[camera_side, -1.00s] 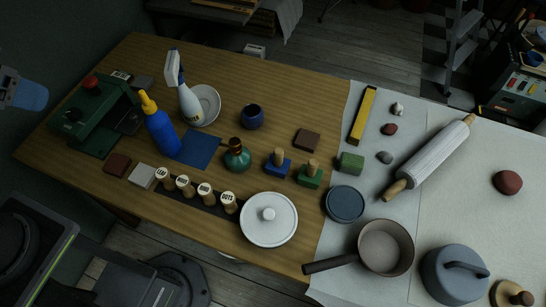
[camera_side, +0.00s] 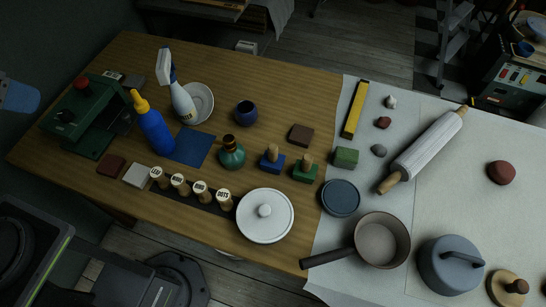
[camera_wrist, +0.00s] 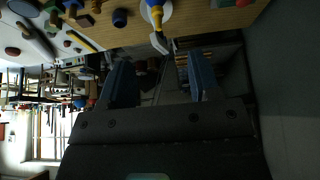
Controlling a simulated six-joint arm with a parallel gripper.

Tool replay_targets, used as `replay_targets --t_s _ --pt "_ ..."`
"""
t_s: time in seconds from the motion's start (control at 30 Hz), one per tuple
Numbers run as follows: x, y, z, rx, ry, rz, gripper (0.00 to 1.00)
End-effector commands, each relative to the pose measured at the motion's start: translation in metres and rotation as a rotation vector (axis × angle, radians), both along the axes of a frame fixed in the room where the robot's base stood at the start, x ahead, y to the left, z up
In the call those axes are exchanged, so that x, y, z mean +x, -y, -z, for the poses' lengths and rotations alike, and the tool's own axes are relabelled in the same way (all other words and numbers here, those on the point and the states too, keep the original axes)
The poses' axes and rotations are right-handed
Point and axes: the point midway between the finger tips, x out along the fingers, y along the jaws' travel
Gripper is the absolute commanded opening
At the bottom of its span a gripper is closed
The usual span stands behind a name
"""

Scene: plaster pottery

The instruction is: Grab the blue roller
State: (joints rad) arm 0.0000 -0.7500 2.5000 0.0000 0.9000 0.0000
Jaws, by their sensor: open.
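No plainly roller-shaped blue thing shows in the side view. A small blue block with an upright wooden grip (camera_side: 272,164), which may be the blue roller, stands on the wooden table, left of a similar green one (camera_side: 305,172). The only clear roller shape is a pale rolling pin (camera_side: 428,147) with wooden handles, lying slanted on the grey cloth. My gripper (camera_wrist: 162,80) is open and empty between two blue fingers in the wrist view. In the side view, a blue finger (camera_side: 20,97) shows at the far left edge, well away from the blocks and beyond the table.
A blue bottle (camera_side: 154,130), a spray bottle (camera_side: 181,101) and a green press (camera_side: 84,112) stand at the table's left. A green flask (camera_side: 231,155), a blue cup (camera_side: 246,113) and a white lidded pot (camera_side: 265,216) surround the blocks. A pan (camera_side: 381,241) stands at the front.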

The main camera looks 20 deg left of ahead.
Motion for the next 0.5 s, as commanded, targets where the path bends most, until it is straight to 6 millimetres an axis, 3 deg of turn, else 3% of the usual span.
replay_targets --t_s 0.17,0.27,0.5 --pt "0.003 0.001 -0.002 0.002 -0.004 0.010 0.57" --pt "0.015 0.007 -0.007 0.011 -0.025 0.052 0.57" --pt "0.081 0.046 -0.021 0.064 -0.121 0.276 0.57"
